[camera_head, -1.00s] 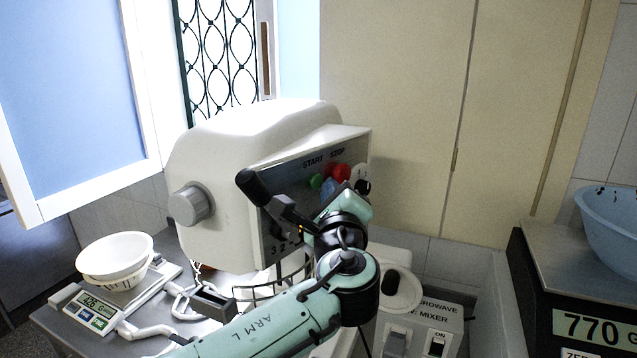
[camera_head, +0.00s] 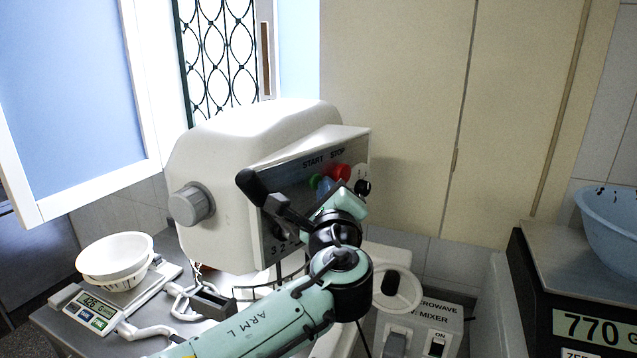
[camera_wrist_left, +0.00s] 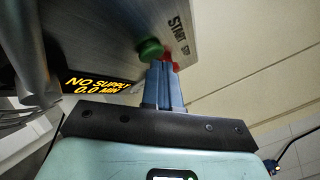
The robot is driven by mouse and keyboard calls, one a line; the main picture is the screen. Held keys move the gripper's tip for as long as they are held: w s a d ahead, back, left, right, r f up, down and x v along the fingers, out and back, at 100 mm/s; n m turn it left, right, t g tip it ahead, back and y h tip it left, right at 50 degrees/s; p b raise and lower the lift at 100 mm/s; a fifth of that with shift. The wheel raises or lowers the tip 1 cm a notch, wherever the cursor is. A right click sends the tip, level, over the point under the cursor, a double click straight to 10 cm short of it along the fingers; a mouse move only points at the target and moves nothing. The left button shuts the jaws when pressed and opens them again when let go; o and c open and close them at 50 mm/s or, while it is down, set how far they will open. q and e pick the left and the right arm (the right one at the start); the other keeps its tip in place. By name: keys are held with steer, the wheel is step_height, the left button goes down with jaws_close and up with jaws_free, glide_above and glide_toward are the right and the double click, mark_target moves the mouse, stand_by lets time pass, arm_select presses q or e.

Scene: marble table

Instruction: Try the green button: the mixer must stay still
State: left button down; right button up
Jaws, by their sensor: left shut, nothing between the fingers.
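The white mixer (camera_head: 250,130) stands on the table with a grey control panel marked START and STOP. The green button (camera_head: 315,181) is under START; it also shows in the wrist view (camera_wrist_left: 150,50). The red button (camera_head: 341,172) is beside it under STOP and is partly hidden behind my fingers in the wrist view. My left gripper (camera_head: 324,187) is shut and empty, its blue fingertips (camera_wrist_left: 162,66) right at the lower edge of the green button. I cannot tell whether they touch it. A display (camera_wrist_left: 92,86) reads NO SUPPLY, 0.0 MIN.
A black lever (camera_head: 262,190) sticks out from the panel, close to my left wrist. A switch box (camera_head: 420,325) labelled for microwave and mixer stands at the lower right. A scale (camera_head: 95,312) with white bowls (camera_head: 115,255) is at the left. A blue basin (camera_head: 608,230) is at the far right.

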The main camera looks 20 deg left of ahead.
arm_select(q)
steer(key=shift+a, duration=0.2)
steer(key=shift+d, duration=0.1)
steer(key=shift+s+d, duration=0.3)
steer(key=shift+d, duration=0.4)
steer(key=shift+d, duration=0.1)
steer(key=shift+s+d, duration=0.3)
steer(key=shift+d, duration=0.45)
steer(key=shift+s+d, duration=0.3)
steer(key=shift+d, duration=0.45)
steer(key=shift+s+d, duration=0.3)
steer(key=shift+d, duration=0.45)
